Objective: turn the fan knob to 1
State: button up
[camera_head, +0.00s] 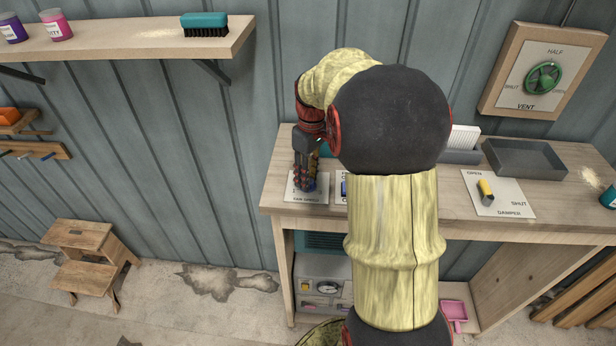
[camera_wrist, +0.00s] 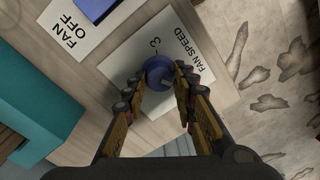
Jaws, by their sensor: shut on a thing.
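The fan knob (camera_wrist: 158,72) is a round blue knob on a white plate marked FAN SPEED (camera_wrist: 190,50), with a 3 visible beside it in the wrist view. My gripper (camera_wrist: 160,86) is shut on the knob, with a finger on each side of it. In the head view my gripper (camera_head: 305,185) points down over the plate (camera_head: 312,198) at the left end of the workbench, and the knob is mostly hidden by the fingers. The 1 mark and the knob's exact pointing are not clear to see.
On the bench are a damper plate with a yellow handle (camera_head: 485,190) and a grey tray (camera_head: 525,160). A green vent dial (camera_head: 542,78) is on the wall.

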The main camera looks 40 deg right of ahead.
jog(key=shift+r, duration=0.1)
dwell(0.4)
jog(key=o, duration=1.2)
jog(key=shift+c, duration=0.2)
notch_tip(320, 180, up, 12)
jog(key=shift+d, duration=0.45)
jog(key=shift+w, duration=0.15)
